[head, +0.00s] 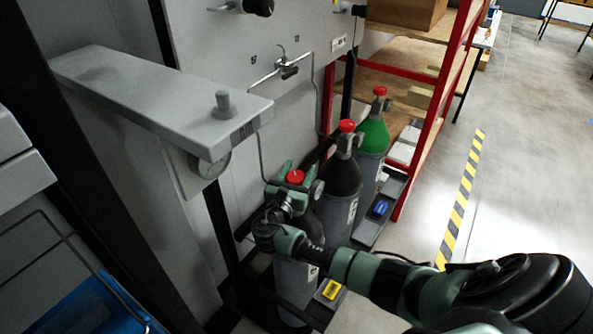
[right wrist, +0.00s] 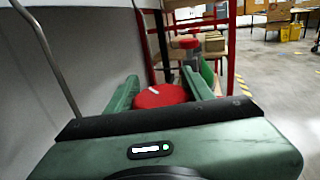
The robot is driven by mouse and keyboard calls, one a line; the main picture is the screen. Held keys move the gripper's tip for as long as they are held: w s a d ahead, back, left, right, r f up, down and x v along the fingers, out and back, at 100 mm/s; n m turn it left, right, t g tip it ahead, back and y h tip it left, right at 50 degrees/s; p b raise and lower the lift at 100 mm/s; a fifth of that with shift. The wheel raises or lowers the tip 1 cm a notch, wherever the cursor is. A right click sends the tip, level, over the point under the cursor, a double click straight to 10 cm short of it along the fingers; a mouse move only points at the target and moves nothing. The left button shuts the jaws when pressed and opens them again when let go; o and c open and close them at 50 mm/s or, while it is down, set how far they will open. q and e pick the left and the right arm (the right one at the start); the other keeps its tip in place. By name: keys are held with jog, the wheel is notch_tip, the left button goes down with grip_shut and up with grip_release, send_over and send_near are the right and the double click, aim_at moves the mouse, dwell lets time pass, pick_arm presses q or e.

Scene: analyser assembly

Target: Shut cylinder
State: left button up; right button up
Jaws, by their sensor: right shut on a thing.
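Three gas cylinders stand in a row along the grey panel. The nearest cylinder (head: 290,285) has a red valve knob (head: 295,177) on top. My right gripper (head: 293,174) is at this knob, with a finger on either side of it. In the right wrist view the red knob (right wrist: 160,96) sits between the two green fingers, which are shut on it. The middle cylinder (head: 339,190) is dark with a red knob (head: 347,126). The far cylinder (head: 374,137) has a green shoulder and a red knob (head: 380,91). My left gripper is not in view.
A grey bracket arm (head: 160,95) with a gauge (head: 212,165) juts out left of the cylinders. A thin pipe (head: 261,150) runs down the panel close to my right gripper. A red shelf frame (head: 433,110) stands behind.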

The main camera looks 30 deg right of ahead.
jog(key=m+g+h, duration=0.1)
jog(key=m+g+h+b, duration=0.1)
jog(key=g, duration=0.1)
jog(key=m+g+b, duration=0.1)
jog(key=g, duration=0.1)
jog(key=shift+s+d+f+m+h, duration=0.1)
jog(key=shift+s+f+m+h, duration=0.05)
jog(key=shift+s+m+h, duration=0.2)
jog(key=m+g+b, duration=0.2)
jog(key=g+b, duration=0.1)
jog(key=s+m+g+b, duration=0.1)
jog(key=m+g+b, duration=0.1)
jog(key=g+b, duration=0.1)
jog(key=m+g+h+b, duration=0.1)
jog(key=m+g+b, duration=0.1)
jog(key=g+b, duration=0.1)
jog(key=shift+s+d, duration=0.15)
jog(key=shift+s+r+m+g+y+b, duration=0.2)
jog(key=shift+m+g+b, duration=0.25)
jog(key=shift+g+b, duration=0.35)
jog(key=shift+w, duration=0.1)
jog(key=o, duration=1.4)
jog(key=shift+r, duration=0.1)
jog(key=shift+c, duration=0.2)
